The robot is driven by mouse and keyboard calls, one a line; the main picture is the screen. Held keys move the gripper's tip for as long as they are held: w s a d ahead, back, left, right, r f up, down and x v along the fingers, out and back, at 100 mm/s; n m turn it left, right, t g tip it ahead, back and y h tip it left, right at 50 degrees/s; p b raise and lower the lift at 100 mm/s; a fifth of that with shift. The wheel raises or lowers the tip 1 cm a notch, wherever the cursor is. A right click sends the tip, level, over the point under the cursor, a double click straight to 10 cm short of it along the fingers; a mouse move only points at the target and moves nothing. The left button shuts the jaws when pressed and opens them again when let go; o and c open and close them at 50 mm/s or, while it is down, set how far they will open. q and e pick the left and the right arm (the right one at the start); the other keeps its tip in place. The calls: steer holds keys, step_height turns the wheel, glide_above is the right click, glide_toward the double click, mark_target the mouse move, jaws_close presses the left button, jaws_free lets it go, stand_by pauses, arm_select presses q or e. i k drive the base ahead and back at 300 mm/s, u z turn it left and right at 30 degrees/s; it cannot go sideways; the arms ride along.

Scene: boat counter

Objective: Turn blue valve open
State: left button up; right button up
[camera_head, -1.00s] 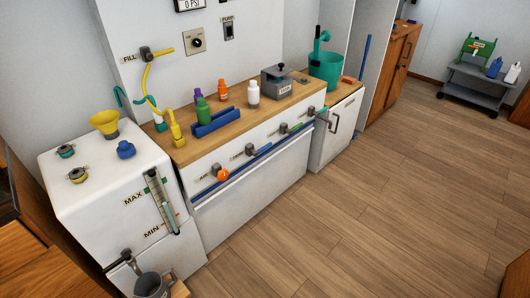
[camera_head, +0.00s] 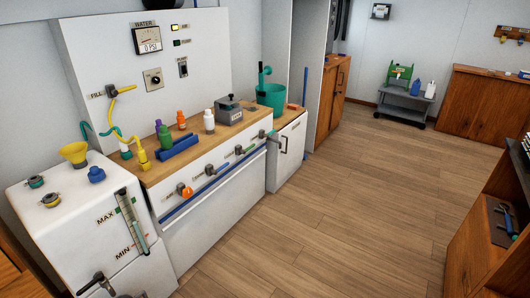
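A row of small valves runs along the white front of the wood-topped counter. The leftmost has an orange handle (camera_head: 185,190). The second valve (camera_head: 210,169) is small and its handle colour is hard to tell; it may be blue. I cannot tell whether any valve is open or shut. A long blue rail (camera_head: 215,182) runs below them. Neither of my grippers is in view.
A white tank (camera_head: 80,215) with a yellow funnel (camera_head: 75,153) and blue cap (camera_head: 97,174) stands left of the counter. Bottles, a blue tray (camera_head: 178,147) and a grey box (camera_head: 229,110) stand on the counter. The wooden floor (camera_head: 310,215) in front is clear.

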mark_target(214, 172)
steer(key=z, duration=0.7)
steer(key=i, duration=0.9)
steer(key=z, duration=0.5)
